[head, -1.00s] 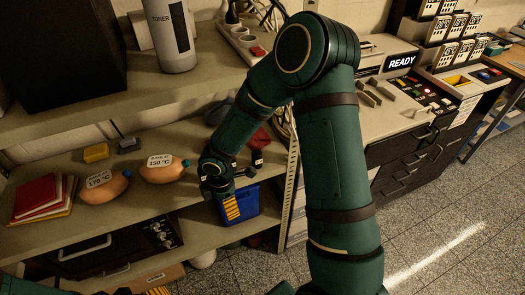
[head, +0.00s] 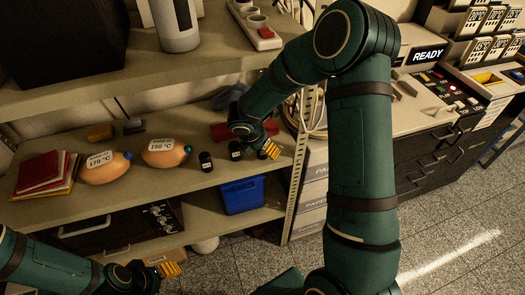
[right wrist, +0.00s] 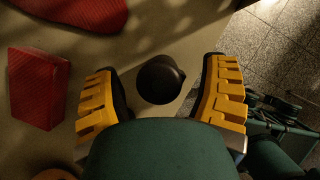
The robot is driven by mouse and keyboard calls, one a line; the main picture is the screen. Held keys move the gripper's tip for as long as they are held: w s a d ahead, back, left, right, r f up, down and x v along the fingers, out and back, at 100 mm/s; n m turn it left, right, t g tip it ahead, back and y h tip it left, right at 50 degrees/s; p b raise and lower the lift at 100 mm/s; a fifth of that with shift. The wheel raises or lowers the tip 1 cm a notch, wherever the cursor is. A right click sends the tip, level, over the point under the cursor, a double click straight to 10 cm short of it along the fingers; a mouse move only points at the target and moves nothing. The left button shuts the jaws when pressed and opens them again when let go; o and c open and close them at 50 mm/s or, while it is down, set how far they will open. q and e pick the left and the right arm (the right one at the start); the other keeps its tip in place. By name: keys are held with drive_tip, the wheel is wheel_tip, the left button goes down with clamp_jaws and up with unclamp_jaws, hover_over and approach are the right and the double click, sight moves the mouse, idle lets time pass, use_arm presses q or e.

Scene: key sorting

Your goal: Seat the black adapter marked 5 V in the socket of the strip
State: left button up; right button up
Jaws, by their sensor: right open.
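Small black cylindrical adapters stand on the middle shelf in the head view, one at the left (head: 206,161) and one nearer my right gripper (head: 235,150). Their marks are too small to read, so I cannot tell which is the 5 V one. My right gripper (head: 268,150) is at the shelf's right end. In the right wrist view its yellow fingers (right wrist: 162,95) are open, with a round black piece (right wrist: 160,80) between them, apart from both. The white socket strip (head: 250,20) with a red switch lies on the upper shelf. My left gripper (head: 170,268) is low at the left.
Two orange rounded objects with temperature labels (head: 105,168) (head: 166,153) and red folders (head: 42,172) lie on the middle shelf. A blue bin (head: 243,196) is below its edge. A red block (right wrist: 37,88) lies left of my right fingers. A metal post (head: 303,165) stands at the right.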

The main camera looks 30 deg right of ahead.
drive_tip(key=shift+d+f, duration=0.15)
drive_tip(key=shift+f, duration=0.2)
clamp_jaws()
drive_tip(key=shift+r, duration=0.5)
drive_tip(key=p+v, duration=0.1)
drive_tip(key=v, duration=0.2)
drive_tip(key=shift+w+d, duration=0.1)
drive_tip(key=shift+d, duration=0.05)
drive_tip(key=s+a, duration=0.3)
drive_tip(key=a, duration=0.5)
drive_tip(key=s+a, duration=0.3)
drive_tip(key=a, duration=0.5)
drive_tip(key=shift+p, duration=0.3)
